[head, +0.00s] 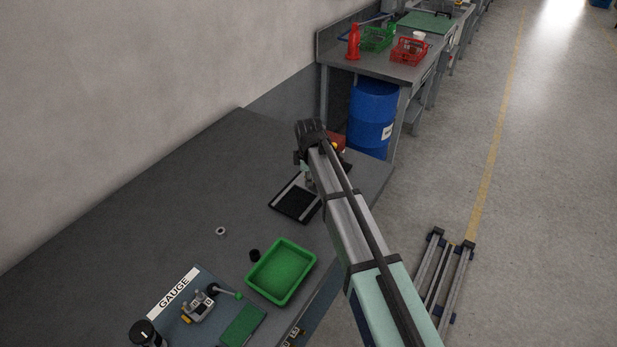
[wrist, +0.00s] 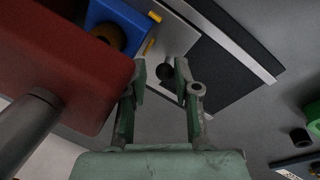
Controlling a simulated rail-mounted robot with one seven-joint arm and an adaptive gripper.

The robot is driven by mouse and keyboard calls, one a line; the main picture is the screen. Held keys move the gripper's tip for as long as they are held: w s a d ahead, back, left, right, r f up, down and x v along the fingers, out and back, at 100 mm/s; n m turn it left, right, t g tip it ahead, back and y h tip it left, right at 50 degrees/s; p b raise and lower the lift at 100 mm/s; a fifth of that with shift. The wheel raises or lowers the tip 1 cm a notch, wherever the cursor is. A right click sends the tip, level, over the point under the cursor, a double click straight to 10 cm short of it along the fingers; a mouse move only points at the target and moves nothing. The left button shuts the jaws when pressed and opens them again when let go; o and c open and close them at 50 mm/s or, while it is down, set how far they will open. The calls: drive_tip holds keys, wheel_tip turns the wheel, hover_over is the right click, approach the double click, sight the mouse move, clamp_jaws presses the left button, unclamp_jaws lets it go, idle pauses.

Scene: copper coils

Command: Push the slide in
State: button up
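In the wrist view, my gripper (wrist: 161,80) points at a grey metal plate. Its two fingers are apart, with a gap between the tips. A round black knob (wrist: 166,72) shows between the fingertips; I cannot tell whether it touches either finger or how far below it is. A blue block (wrist: 104,15) with a brown, copper-like round part (wrist: 108,36) sits beside the plate, next to a large red body (wrist: 60,60). I cannot tell for sure which piece is the slide. In the head view, my gripper (head: 308,178) is over the far right of the bench, and my arm hides most of the fixture.
A black mat with light edge strips (head: 296,203) lies beside the gripper. A green tray (head: 281,272), a small ring (head: 221,231), a black cylinder (head: 255,256) and a gauge station (head: 198,307) are nearer. The left bench top is clear. A blue drum (head: 373,115) stands beyond the bench.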

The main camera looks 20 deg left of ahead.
drive_tip(key=r, duration=0.4)
drive_tip(key=shift+w+a, duration=0.25)
drive_tip(key=shift+w, duration=0.1)
wheel_tip(320, 180, up, 8)
drive_tip(key=s+d, duration=0.1)
drive_tip(key=s, duration=0.2)
drive_tip(key=shift+f, duration=0.15)
drive_tip(key=shift+w, duration=0.1)
